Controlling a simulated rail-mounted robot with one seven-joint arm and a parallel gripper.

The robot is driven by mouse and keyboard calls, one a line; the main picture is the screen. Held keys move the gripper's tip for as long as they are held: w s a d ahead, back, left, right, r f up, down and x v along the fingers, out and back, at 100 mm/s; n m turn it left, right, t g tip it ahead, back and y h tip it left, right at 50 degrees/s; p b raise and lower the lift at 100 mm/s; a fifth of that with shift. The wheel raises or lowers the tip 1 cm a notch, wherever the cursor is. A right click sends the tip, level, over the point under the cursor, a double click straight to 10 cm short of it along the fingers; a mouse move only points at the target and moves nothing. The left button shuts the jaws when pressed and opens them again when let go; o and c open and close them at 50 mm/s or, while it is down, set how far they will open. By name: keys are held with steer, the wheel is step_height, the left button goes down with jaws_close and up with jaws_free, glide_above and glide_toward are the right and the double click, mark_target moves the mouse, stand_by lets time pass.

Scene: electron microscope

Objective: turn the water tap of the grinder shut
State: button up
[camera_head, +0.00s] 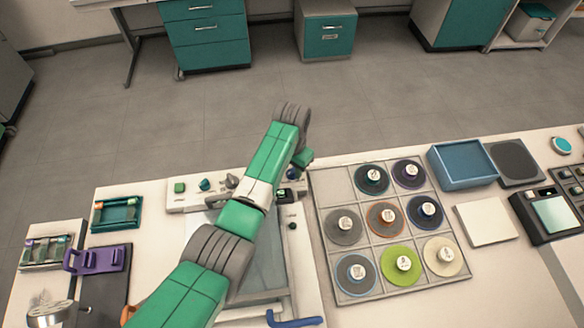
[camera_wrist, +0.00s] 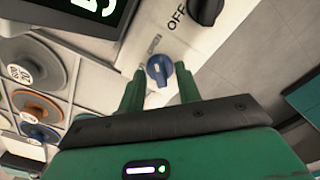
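The water tap (camera_wrist: 159,70) looks to be the small blue knob with a pale pointer mark, on the light panel of the grinder (camera_head: 258,262). In the wrist view it lies between the tips of my gripper (camera_wrist: 158,75). The two green fingers are apart, with a gap on each side of the knob; I see no contact. How far the tips reach down beside it is unclear. In the head view my gripper (camera_head: 303,159) is at the panel's far right end, and my arm covers much of the grinder.
A larger dark knob (camera_wrist: 205,8) marked OFF is on the same panel, near a dark display (camera_wrist: 85,12). A rack of grinding discs (camera_head: 322,215) stands right of the grinder. A blue tray (camera_head: 463,168) is farther right. A purple holder (camera_head: 97,259) is at left.

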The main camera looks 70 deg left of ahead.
jaws_close()
steer(key=shift+r, duration=0.1)
steer(key=n+p, duration=0.2)
steer(key=n, duration=0.1)
steer(key=shift+n, duration=0.3)
steer(key=n+p, duration=0.1)
steer(key=n, duration=0.4)
steer(key=shift+w+n, duration=0.1)
steer(key=shift+n, duration=0.2)
steer(key=n, duration=0.4)
steer(key=shift+n, duration=2.3)
